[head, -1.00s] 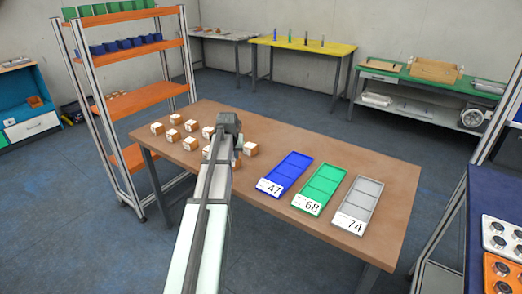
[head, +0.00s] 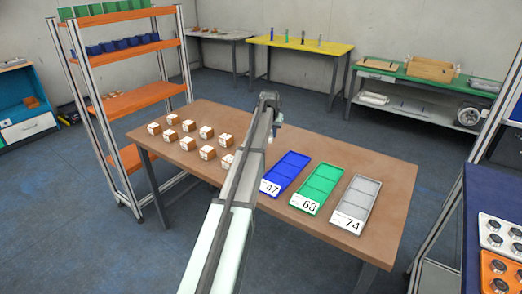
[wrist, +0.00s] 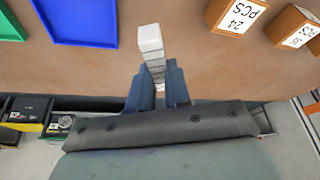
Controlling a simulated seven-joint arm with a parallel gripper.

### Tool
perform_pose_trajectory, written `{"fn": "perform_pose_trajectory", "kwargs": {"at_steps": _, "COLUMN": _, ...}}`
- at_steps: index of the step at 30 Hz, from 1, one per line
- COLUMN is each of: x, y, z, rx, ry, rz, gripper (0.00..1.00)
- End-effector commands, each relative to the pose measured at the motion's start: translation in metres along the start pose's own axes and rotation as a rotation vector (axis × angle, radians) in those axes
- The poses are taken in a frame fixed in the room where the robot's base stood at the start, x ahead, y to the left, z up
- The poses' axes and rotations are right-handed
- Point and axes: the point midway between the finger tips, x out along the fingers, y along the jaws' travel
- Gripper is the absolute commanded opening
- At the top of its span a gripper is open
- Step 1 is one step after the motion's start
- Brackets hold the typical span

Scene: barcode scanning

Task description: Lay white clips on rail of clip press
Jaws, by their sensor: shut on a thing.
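My gripper (head: 277,123) is above the brown table (head: 381,252), behind the blue tray (head: 287,175) in the head view. In the wrist view my gripper (wrist: 158,82) is shut on a slim, white and grey segmented piece (wrist: 151,40), which points away from the fingers. I cannot tell whether it is a white clip. Its lower end is hidden between the fingers. I cannot make out a clip press or rail.
Several brown labelled boxes (head: 207,152) stand left of my arm; one is partly hidden by it. The green tray (head: 320,187) and grey tray (head: 354,203) lie right of the blue one. An orange shelf rack (head: 120,103) stands left. A green bench (head: 432,78) stands at the back right.

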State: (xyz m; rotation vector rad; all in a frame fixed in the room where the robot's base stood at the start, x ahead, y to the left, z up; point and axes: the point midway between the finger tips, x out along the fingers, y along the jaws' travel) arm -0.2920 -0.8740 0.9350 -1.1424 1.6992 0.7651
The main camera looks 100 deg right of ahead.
Motion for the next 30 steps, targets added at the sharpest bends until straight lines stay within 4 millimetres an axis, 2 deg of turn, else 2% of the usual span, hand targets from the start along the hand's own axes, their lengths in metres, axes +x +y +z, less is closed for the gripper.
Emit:
{"fn": "perform_pose_trajectory", "kwargs": {"at_steps": 5, "x": 0.016, "y": 0.000, "z": 0.007, "rx": 0.007, "ry": -0.003, "rz": 0.001, "gripper": 0.00}}
{"fn": "perform_pose_trajectory", "kwargs": {"at_steps": 12, "x": 0.051, "y": 0.000, "z": 0.022, "rx": 0.007, "ry": -0.003, "rz": 0.001, "gripper": 0.00}}
{"fn": "perform_pose_trajectory", "kwargs": {"at_steps": 19, "x": 0.066, "y": 0.000, "z": 0.028, "rx": 0.008, "ry": -0.002, "rz": 0.001, "gripper": 0.00}}
{"fn": "perform_pose_trajectory", "kwargs": {"at_steps": 25, "x": 0.088, "y": 0.000, "z": 0.037, "rx": 0.007, "ry": -0.002, "rz": 0.001, "gripper": 0.00}}
{"fn": "perform_pose_trajectory", "kwargs": {"at_steps": 30, "x": 0.091, "y": 0.000, "z": 0.038, "rx": 0.008, "ry": -0.001, "rz": 0.001, "gripper": 0.00}}
